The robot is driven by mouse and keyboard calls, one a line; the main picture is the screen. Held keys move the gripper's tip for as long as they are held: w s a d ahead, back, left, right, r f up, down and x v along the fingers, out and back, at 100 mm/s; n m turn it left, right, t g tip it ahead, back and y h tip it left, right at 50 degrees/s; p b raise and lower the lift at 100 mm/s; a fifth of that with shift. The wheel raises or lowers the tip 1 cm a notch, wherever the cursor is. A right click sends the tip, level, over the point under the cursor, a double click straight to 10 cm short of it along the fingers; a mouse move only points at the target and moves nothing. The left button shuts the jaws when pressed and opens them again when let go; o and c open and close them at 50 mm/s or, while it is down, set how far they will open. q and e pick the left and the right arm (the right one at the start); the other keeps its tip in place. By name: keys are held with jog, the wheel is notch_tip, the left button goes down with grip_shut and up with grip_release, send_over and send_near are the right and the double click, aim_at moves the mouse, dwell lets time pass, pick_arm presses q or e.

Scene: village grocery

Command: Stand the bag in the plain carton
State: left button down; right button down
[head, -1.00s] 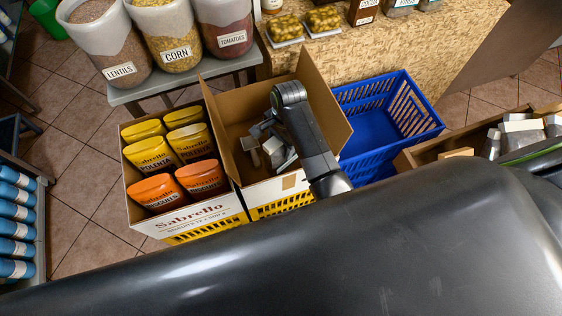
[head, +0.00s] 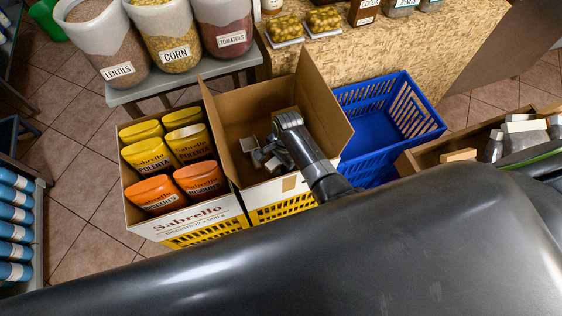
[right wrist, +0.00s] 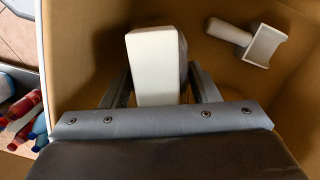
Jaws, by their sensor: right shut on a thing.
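The plain carton (head: 325,105) stands open, flaps up, beside the printed carton. My right arm reaches down into it. My right gripper (right wrist: 158,80) is inside, shut on a pale block-shaped thing, taken as the bag (right wrist: 153,55), whose flat white face points at the wrist camera. Its lower part is hidden, so I cannot tell whether it touches the carton's floor. Another small grey piece with a pale square end (right wrist: 264,45) lies in the carton at the right of the wrist view. In the head view the gripper and contents overlap in a grey cluster. My left gripper is not seen.
The printed Sabrello carton (head: 190,220) with yellow and orange bags adjoins on the left. An empty blue crate (head: 372,140) stands close on the right. A wooden crate (head: 410,162) with grey and white things is farther right. A shelf with tubs (head: 175,85) is behind.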

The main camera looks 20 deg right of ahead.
jog(key=c, duration=0.5)
grip_release()
jog(key=shift+f, duration=0.1)
jog(key=shift+r, duration=0.65)
jog(key=r, duration=0.3)
jog(key=d+r+p, duration=0.1)
jog(key=r, duration=0.7)
jog(key=shift+w+d, duration=0.15)
jog(key=shift+w, duration=0.15)
